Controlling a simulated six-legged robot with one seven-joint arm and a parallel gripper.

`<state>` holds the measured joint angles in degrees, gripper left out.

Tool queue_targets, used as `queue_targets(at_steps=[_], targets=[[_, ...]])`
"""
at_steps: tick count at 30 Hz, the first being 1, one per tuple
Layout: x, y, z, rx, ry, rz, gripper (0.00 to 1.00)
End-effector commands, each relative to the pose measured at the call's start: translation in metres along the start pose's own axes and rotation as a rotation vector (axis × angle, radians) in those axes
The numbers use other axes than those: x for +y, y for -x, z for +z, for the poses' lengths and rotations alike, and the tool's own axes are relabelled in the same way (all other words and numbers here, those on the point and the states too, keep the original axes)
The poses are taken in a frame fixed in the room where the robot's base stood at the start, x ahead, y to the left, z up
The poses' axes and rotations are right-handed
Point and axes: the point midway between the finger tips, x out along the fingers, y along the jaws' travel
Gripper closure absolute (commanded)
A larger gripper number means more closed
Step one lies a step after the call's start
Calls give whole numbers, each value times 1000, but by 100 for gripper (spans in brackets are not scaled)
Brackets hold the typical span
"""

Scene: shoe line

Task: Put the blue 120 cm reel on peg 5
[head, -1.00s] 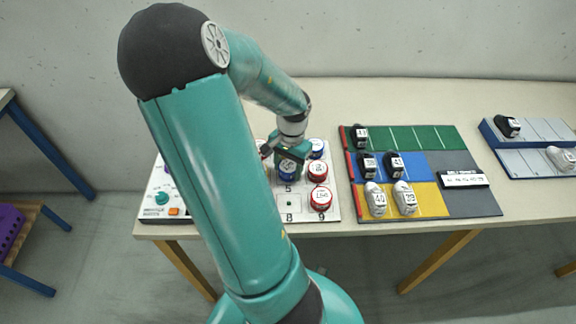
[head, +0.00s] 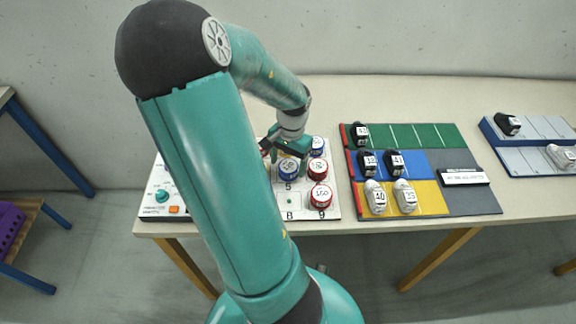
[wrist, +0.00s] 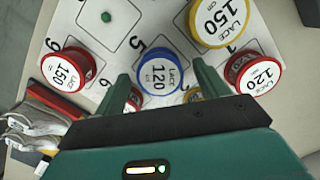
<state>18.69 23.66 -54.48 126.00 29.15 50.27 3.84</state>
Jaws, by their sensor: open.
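The blue 120 reel (wrist: 160,76) sits label up beside the number 5 on the white peg board (wrist: 150,20). It also shows in the head view (head: 288,169), at the board's middle place, where it looks seated; the peg under it is hidden. My gripper (wrist: 161,76) is open, with one finger on each side of the blue reel in the wrist view. In the head view my gripper (head: 289,150) is just above and behind the reel. I cannot tell whether the fingers touch it.
A red 150 reel (wrist: 68,70), a yellow 150 reel (wrist: 212,22) and a red 120 reel (wrist: 254,73) stand close around. Another blue reel (head: 317,147) is at the board's back right. The peg at 8 (head: 289,201) is bare. A coloured shoe mat (head: 440,165) lies to the right.

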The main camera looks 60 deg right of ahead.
Motion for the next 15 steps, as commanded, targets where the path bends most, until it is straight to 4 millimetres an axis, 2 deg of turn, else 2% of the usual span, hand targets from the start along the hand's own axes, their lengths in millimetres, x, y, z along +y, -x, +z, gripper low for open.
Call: queue_targets(at_steps=[9,15], targets=[[-1,71,-1,3,2,-6,27],[0,102,0,1,1,-3,27]])
